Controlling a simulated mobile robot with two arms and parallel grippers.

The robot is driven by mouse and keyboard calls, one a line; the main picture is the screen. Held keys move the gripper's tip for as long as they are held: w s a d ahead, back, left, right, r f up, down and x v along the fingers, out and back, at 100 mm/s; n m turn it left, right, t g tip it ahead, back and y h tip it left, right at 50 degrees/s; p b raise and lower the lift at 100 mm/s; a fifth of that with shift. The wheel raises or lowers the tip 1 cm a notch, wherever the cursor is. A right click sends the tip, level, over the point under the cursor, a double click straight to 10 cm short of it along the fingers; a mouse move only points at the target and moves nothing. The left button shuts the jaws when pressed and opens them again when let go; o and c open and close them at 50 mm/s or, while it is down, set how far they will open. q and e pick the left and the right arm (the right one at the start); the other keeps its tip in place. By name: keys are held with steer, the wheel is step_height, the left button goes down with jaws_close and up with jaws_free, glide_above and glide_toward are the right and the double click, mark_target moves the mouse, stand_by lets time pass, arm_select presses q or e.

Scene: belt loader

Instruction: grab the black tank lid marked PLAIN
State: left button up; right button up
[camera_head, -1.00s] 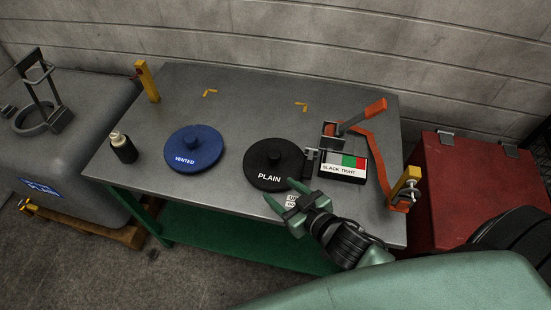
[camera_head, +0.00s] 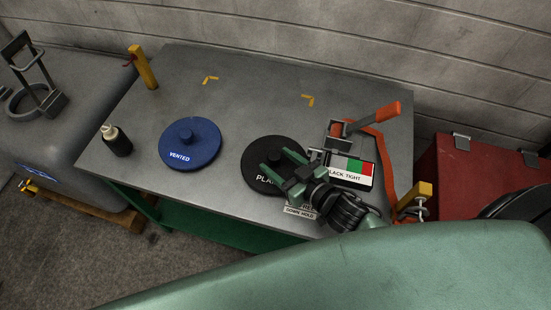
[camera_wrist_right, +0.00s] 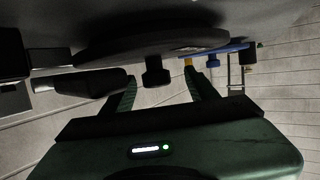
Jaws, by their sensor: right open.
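The black lid marked PLAIN (camera_head: 250,167) lies flat on the grey workbench, its lettering partly covered by my right gripper. My right gripper (camera_head: 277,155) is open over the lid, its green fingers apart around the middle, where the knob (camera_head: 274,157) is. In the right wrist view, which shows the scene upside down, the dark lid (camera_wrist_right: 110,45) is near and its knob (camera_wrist_right: 157,72) appears between the two open fingertips (camera_wrist_right: 162,88). I cannot tell whether the fingers touch the knob. The blue lid marked VENTED (camera_head: 205,150) lies to the left. My left gripper is out of view.
The workbench (camera_head: 250,85) is clear behind the lids. A clamp device with an orange handle (camera_head: 378,118) stands close right of the gripper, beside a BLACK TIGHT sign (camera_head: 350,174). A dark bottle (camera_head: 116,142) stands at left, a yellow post (camera_head: 145,68) behind it. A red box (camera_head: 470,180) is right.

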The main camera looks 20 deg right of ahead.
mark_target(268, 151)
steer(key=x, duration=0.5)
steer(key=shift+w+p, duration=0.4)
steer(key=shift+d, duration=0.1)
jaws_close()
